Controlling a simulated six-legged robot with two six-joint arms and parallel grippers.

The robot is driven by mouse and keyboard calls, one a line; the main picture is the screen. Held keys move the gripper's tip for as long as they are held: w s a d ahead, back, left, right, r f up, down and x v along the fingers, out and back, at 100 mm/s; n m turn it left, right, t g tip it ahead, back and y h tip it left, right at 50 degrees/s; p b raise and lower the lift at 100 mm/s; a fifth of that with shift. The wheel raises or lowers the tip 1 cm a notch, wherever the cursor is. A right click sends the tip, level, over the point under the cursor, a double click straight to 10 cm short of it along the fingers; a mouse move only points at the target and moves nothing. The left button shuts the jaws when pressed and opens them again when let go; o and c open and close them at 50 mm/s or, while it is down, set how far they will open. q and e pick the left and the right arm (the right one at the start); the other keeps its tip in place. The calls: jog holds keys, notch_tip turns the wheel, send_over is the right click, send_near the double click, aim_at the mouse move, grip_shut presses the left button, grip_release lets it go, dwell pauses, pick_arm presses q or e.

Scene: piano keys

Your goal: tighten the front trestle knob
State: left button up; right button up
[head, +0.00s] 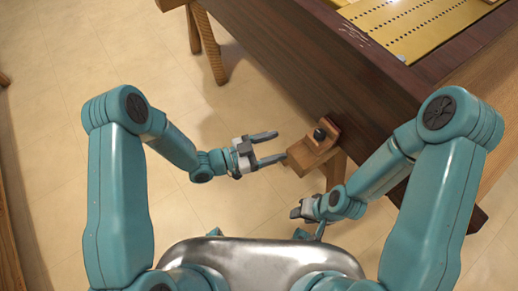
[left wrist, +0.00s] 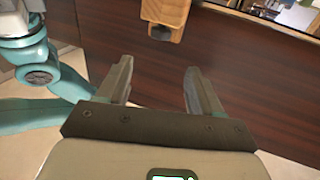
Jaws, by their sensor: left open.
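The dark round knob (head: 319,134) sits on a wooden trestle bracket (head: 303,156) at the side of the dark wooden bench. In the left wrist view the bracket's wooden block (left wrist: 163,10) is at the top centre, with a dark knob (left wrist: 160,33) under it. My left gripper (head: 279,146) is open and empty, just left of the bracket, its fingers pointing toward it. In the left wrist view the open fingers (left wrist: 158,66) have a gap between them and the knob. My right gripper (head: 306,209) is low, below the bracket; its fingers are unclear.
The dark bench (head: 290,70) runs diagonally along the right, with a yellow perforated strip (head: 430,30) on top. A wooden leg (head: 336,170) stands below the bracket, and turned legs (head: 207,45) at the back. The tiled floor (head: 110,55) on the left is clear.

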pick_arm(q)
jog(key=v, duration=0.4)
dwell(0.4)
notch_tip(320, 180, up, 7)
jog(key=n+t+y+p, duration=0.1)
jog(key=n+y+p, duration=0.1)
jog(key=p, duration=0.4)
jog(key=s+a+f+n+g+y+p, duration=0.1)
jog(key=s+a+f+n+g+y, duration=0.2)
jog(key=s+a+f+n+y, duration=0.2)
jog(key=s+a+f+n+g+y+p, duration=0.2)
jog(key=s+a+f+n+g+y, duration=0.1)
jog(key=s+n, duration=0.6)
jog(key=a+f+y, duration=0.1)
jog(key=a+y, duration=0.1)
jog(key=y, duration=0.1)
jog(key=shift+s+f+g, duration=0.4)
